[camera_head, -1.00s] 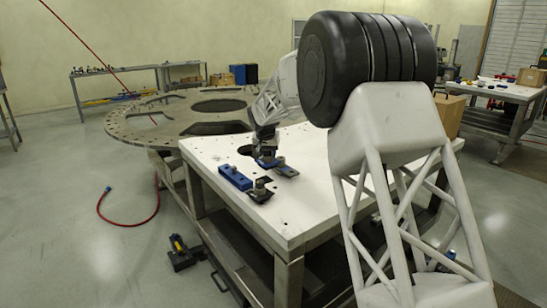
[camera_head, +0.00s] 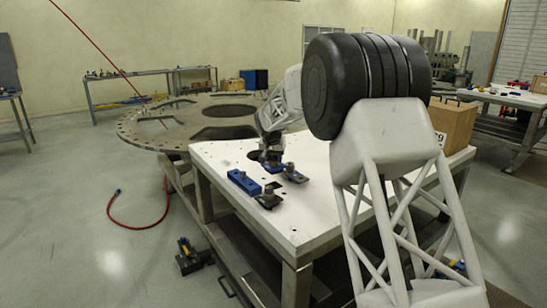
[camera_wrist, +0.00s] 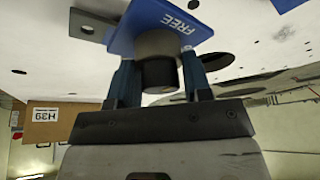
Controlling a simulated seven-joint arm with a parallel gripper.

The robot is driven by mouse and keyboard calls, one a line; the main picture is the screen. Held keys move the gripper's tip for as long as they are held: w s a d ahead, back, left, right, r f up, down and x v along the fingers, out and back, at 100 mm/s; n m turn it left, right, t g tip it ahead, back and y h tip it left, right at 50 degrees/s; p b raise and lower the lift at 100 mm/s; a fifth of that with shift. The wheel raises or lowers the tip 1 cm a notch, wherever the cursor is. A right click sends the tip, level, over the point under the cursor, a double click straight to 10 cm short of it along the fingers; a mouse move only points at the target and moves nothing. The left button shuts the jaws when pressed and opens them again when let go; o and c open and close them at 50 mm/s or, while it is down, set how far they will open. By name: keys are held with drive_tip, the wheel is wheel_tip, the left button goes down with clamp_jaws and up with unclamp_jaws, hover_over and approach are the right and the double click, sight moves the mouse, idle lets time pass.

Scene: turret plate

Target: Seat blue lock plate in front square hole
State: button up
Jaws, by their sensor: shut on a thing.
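The blue lock plate (camera_wrist: 125,30), marked FREE, fills the top middle of the wrist view with a round grey and black knob (camera_wrist: 158,62) on it. My gripper (camera_wrist: 157,68) is shut on this knob, one blue finger on each side. In the head view my gripper (camera_head: 272,160) is low over the white table, and the blue plate (camera_head: 275,169) shows just under it. I cannot tell whether the plate touches the table. A dark spot (camera_head: 274,186), perhaps the front square hole, lies in front of it; its shape is unclear.
A dark plate with a knob (camera_head: 294,177) lies close right of the blue plate, another (camera_head: 268,199) in front. The white table (camera_head: 335,205) is clear toward the right. A cardboard box (camera_head: 452,125) stands behind.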

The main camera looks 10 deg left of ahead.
sight(273, 166)
drive_tip(key=shift+f, duration=2.85)
drive_tip(key=shift+f, duration=1.4)
idle(2.7)
drive_tip(key=o, duration=1.5)
drive_tip(key=shift+c, duration=0.2)
drive_tip(key=shift+r, duration=0.2)
